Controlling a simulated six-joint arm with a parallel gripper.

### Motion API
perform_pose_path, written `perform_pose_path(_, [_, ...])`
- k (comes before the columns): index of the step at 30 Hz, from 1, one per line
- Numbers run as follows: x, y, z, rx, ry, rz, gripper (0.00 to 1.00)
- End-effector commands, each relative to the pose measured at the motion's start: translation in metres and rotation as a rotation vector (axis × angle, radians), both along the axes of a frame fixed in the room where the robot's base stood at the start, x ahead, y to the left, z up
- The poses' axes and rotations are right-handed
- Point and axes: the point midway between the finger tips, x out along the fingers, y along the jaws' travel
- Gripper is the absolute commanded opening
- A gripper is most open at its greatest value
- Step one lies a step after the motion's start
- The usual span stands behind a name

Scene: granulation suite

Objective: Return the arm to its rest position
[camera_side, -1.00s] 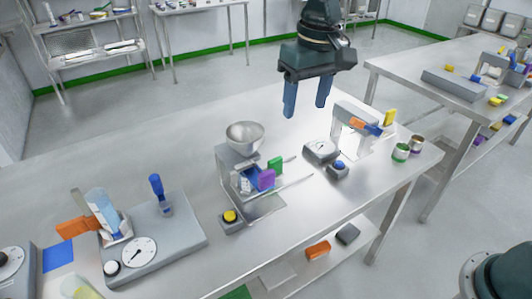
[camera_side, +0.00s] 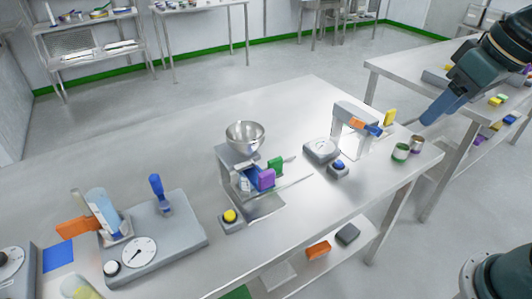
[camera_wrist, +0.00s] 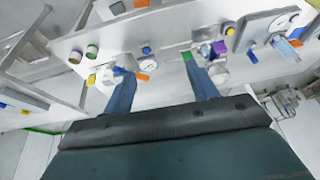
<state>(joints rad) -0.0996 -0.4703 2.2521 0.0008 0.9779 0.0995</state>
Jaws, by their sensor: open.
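My gripper (camera_side: 440,106) is at the upper right in the side view, in the air beyond the right end of the main table. In the wrist view my gripper (camera_wrist: 163,98) shows two blue fingers spread wide apart, with nothing held between them. In the side view the fingers overlap each other. The main steel table (camera_side: 300,110) lies below and to the left of it, with its devices standing clear of the fingers.
A bowl (camera_side: 245,136) tops a device mid-table. A small arch-shaped device (camera_side: 345,112) and two small cans (camera_side: 401,152) stand near the right end. A second table (camera_side: 395,68) stands behind my gripper. Between the tables is open floor.

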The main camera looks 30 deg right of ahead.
Motion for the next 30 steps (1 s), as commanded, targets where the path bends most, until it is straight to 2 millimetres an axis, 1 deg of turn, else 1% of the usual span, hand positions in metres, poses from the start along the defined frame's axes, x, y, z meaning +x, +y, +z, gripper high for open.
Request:
perform_pose_path(1, [-0.011,-0.005,-0.003,-0.003,-0.020,-0.004,0.58])
perform_pose_path(6, [-0.040,-0.016,-0.016,-0.018,-0.067,-0.007,0.58])
perform_pose_path(9, [-0.053,-0.020,-0.023,-0.026,-0.088,-0.009,0.58])
perform_pose_path(12, [-0.061,-0.023,-0.029,-0.032,-0.103,-0.009,0.58])
perform_pose_path(17, [-0.066,-0.025,-0.033,-0.036,-0.112,-0.009,0.58])
perform_pose_path(30, [-0.066,-0.024,-0.033,-0.036,-0.112,-0.008,0.58])
